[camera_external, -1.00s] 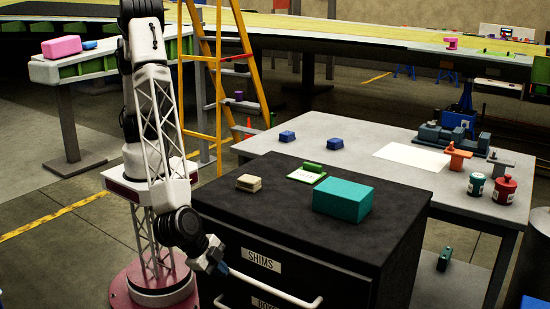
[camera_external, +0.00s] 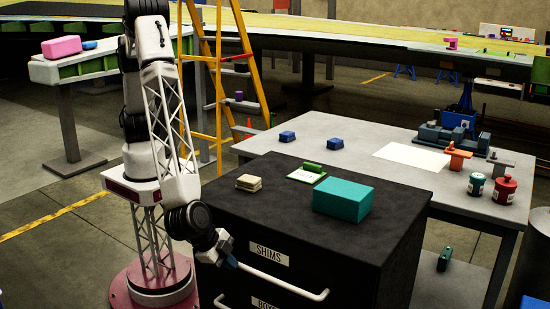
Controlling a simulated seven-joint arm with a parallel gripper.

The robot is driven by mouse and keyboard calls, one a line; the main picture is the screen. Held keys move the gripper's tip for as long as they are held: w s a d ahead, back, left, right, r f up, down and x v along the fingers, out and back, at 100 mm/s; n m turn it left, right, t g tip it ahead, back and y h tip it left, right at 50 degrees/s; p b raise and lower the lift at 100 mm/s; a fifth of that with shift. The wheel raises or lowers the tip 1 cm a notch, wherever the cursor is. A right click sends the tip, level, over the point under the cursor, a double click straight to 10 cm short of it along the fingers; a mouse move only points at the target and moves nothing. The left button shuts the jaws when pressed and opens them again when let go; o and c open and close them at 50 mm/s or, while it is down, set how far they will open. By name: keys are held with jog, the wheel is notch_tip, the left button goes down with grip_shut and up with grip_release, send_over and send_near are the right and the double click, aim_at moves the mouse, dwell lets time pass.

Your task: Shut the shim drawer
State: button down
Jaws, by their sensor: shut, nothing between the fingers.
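The shim drawer is the top drawer of a black cabinet. Its front carries a white SHIMS label (camera_external: 272,254) and a pale bar handle (camera_external: 285,284). The front sits close under the cabinet's top edge, and no open gap shows. The dark surfaces make it hard to tell whether it is fully flush. My gripper (camera_external: 231,263) is shut and empty, at the left end of the handle, against or very near the drawer front. The exact contact is too small to make out.
On the cabinet top (camera_external: 262,212) lie a teal box (camera_external: 343,201), a tan block stack (camera_external: 249,183) and a notepad with a green block (camera_external: 308,173). A lower drawer with a BOXES label (camera_external: 264,303) is below. A grey workbench (camera_external: 365,135) stands behind.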

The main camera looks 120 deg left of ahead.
jog(key=s+d+r, duration=0.3)
jog(key=d+r, duration=0.5)
jog(key=r, duration=0.1)
jog(key=shift+s, duration=0.25)
jog(key=shift+d, duration=0.1)
jog(key=shift+r, duration=0.1)
dwell(0.4)
jog(key=s+a+r+g+h, duration=0.1)
jog(key=s+a+r, duration=0.6)
jog(key=a+r, duration=0.55)
jog(key=s+a+r+g+h, duration=0.1)
jog(key=s+a+r, duration=0.5)
jog(key=a+r, duration=0.6)
jog(key=s+a+r+h, duration=0.1)
jog(key=s+a+r, duration=0.1)
jog(key=s+a, duration=0.4)
jog(key=s+a+r, duration=0.3)
jog(key=s+a, duration=0.2)
jog(key=s, duration=0.3)
jog(key=s+a+h, duration=0.1)
jog(key=s+a, duration=0.1)
jog(key=s, duration=0.6)
jog(key=s+a+m+h, duration=0.1)
jog(key=s+a, duration=0.2)
jog(key=s, duration=0.6)
jog(key=shift+r, duration=0.15)
